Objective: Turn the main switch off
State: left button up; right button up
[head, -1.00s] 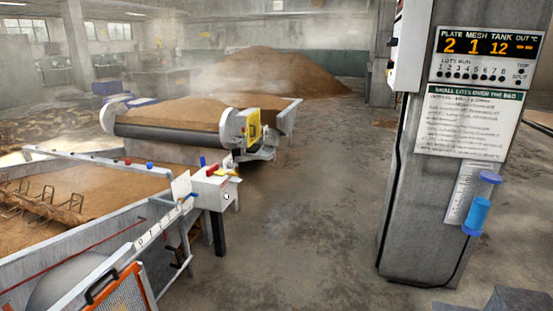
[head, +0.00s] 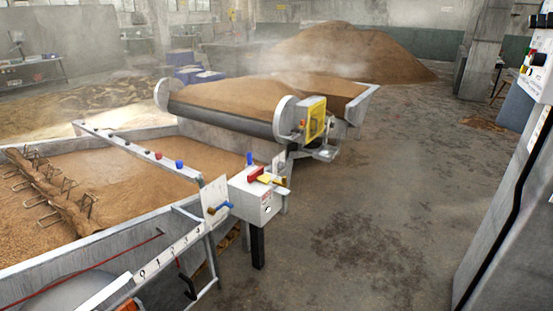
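I see no part labelled clearly enough to be sure it is the main switch. A white control box (head: 535,70) on the grey pillar (head: 510,215) is cut by the right edge of the head view; small green, red and black controls show on its side. A second white box (head: 252,203) stands on a dark post at the corner of the grain bed, with a red part (head: 256,174), a yellow part and a blue lever on top. A yellow panel (head: 314,117) sits on the roller's end. Neither of my grippers is in view.
The near grain bed (head: 110,188) with metal rakes fills the left. A roller and a second bed (head: 280,92) of steaming grain lie behind it. A large grain heap (head: 350,52) is at the back. The concrete floor (head: 385,200) between the beds and the pillar is clear.

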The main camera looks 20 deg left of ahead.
aim_at(257, 175)
jog(key=i+u, duration=0.2)
jog(key=i, duration=0.2)
jog(key=i+l+u, duration=0.2)
jog(key=i, duration=0.15)
jog(key=i+l+u, duration=0.2)
jog(key=i, duration=0.2)
jog(key=i+l+u, duration=0.15)
jog(key=i+u, duration=0.25)
jog(key=i+l+u, duration=0.15)
jog(key=u, duration=0.25)
jog(key=i+l+u, duration=0.2)
jog(key=l+u, duration=0.2)
jog(key=i+l+u, duration=0.2)
jog(key=l+u, duration=0.25)
